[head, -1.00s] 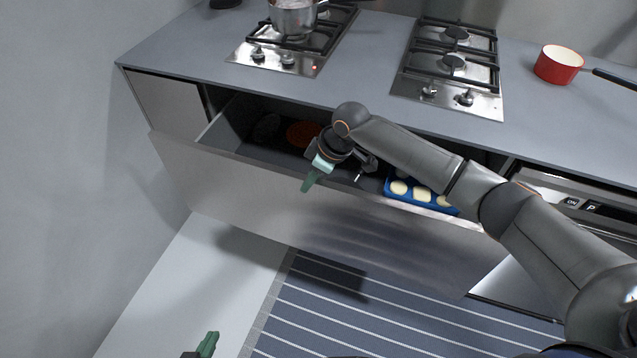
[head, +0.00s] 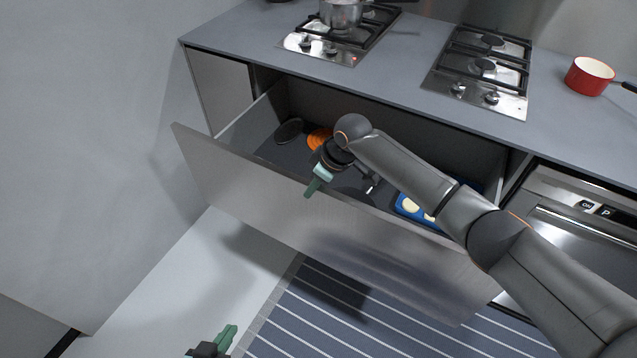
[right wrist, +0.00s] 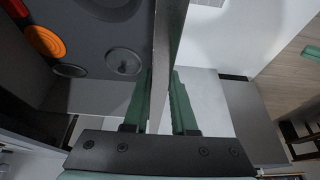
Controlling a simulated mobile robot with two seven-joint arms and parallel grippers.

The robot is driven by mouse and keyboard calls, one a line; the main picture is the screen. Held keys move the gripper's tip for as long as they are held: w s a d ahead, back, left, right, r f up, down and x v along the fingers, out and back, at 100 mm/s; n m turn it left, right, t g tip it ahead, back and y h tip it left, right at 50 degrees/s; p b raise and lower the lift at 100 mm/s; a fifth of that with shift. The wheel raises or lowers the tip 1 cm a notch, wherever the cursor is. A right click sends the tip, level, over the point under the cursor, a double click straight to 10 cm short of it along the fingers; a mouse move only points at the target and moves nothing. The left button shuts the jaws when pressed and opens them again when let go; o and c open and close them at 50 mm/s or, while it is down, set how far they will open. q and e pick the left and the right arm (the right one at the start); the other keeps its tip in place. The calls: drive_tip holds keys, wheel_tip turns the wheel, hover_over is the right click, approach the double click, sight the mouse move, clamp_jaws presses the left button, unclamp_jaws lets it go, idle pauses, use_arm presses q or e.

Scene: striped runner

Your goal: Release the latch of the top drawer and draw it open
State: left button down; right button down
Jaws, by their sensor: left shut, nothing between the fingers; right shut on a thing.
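The top drawer (head: 290,212) is pulled well out from under the grey counter, and its inside shows. My right gripper (head: 313,187) is shut on the top edge of the drawer's front panel. In the right wrist view the panel edge (right wrist: 163,60) runs between the two green fingers of that gripper (right wrist: 160,100). My left gripper (head: 226,338) is low at the bottom of the head view, over the floor, shut and apart from the drawer. No latch can be made out.
The drawer holds an orange round thing (head: 319,138), a dark round lid (head: 289,131) and a blue tray (head: 410,208). On the counter (head: 410,95) are two gas hobs, a steel pot (head: 341,14) and a red saucepan (head: 588,77). A striped runner (head: 300,318) lies below.

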drive_tip(key=shift+s+a, duration=0.2)
drive_tip(key=shift+s, duration=0.1)
drive_tip(key=c, duration=0.7)
unclamp_jaws()
drive_tip(key=v, duration=1.2)
drive_tip(key=shift+s+d+r+p, duration=0.1)
drive_tip(key=shift+d+r+p, duration=0.1)
drive_tip(key=shift+p, duration=0.1)
